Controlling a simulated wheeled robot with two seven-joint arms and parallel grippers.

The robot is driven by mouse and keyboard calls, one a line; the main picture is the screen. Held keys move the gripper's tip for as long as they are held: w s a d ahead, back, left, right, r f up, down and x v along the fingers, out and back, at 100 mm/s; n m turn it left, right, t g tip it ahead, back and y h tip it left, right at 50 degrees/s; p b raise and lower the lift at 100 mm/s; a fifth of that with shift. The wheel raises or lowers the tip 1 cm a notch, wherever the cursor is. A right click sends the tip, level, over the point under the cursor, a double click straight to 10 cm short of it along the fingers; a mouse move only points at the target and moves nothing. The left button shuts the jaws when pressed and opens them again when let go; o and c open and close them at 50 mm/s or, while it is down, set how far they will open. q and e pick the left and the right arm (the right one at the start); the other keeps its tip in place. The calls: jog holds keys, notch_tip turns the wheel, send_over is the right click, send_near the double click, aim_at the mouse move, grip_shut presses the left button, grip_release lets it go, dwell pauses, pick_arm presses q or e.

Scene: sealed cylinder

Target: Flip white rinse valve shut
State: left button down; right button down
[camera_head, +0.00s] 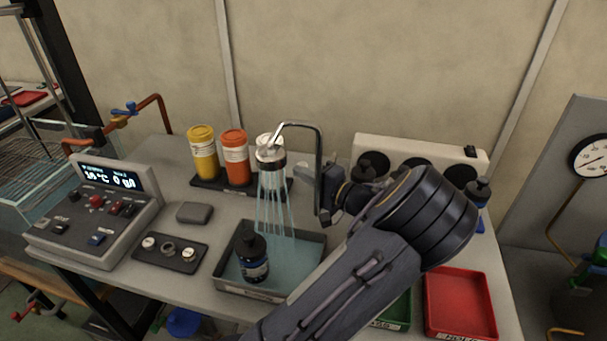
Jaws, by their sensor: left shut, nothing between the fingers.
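A rinse head (271,158) hangs from a dark bent pipe (321,145), and streams of water (275,205) fall from it into a grey tray (310,262). A pale lever-like piece (279,132) slants up at the top of the head; I cannot tell for sure whether it is the white rinse valve. A dark bottle (253,258) with a black cap stands upright in the tray under the water. My left gripper (318,183) is shut and empty beside the pipe's upright part, right of the head. I cannot tell whether it touches the pipe. My right gripper is not in view.
Yellow (203,155), orange (235,158) and white containers stand in a rack behind. A control box (95,225) is at left. A red tray (459,303) lies front right, and a white unit with dark round openings (445,152) stands behind my arm.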

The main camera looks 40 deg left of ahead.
pick_arm(q)
jog(key=shift+d, duration=0.1)
dwell(0.5)
jog(key=d, duration=0.7)
jog(key=shift+w+d, duration=0.3)
jog(key=shift+d, duration=0.05)
